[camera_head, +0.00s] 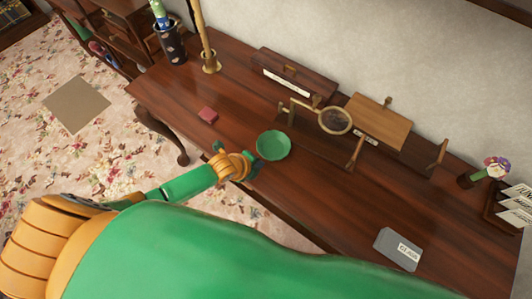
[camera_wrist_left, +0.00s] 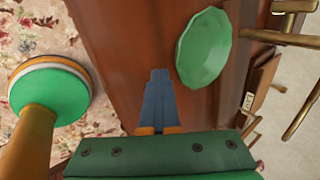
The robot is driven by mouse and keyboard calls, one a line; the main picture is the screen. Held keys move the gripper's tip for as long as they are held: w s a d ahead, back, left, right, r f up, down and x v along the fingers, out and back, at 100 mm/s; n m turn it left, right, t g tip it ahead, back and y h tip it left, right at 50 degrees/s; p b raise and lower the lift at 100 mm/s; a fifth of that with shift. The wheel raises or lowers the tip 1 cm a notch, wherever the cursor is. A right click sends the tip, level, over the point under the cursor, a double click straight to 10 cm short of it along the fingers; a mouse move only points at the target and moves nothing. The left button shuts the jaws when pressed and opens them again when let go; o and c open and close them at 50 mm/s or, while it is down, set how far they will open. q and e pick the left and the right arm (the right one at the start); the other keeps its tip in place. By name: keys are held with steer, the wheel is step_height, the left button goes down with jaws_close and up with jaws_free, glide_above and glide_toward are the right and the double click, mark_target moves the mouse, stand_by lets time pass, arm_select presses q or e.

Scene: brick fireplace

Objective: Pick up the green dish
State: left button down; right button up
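The green dish (camera_head: 273,145) is a shallow round bowl on the dark wooden desk, near its front edge. It also shows in the left wrist view (camera_wrist_left: 204,47), right of the fingers. My left gripper (camera_head: 240,163) is just left of the dish in the head view, apart from it as far as I can see. In the left wrist view its blue fingers (camera_wrist_left: 158,92) lie together with nothing between them. My right gripper is not in view.
A small red box (camera_head: 208,115) lies left of the dish. A brass magnifier on a stand (camera_head: 335,120) is close behind and right. A grey card box (camera_head: 398,249) lies at the front right. The desk (camera_head: 335,205) between is clear.

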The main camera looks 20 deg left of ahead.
arm_select(q)
steer(key=c, duration=1.3)
jaws_free()
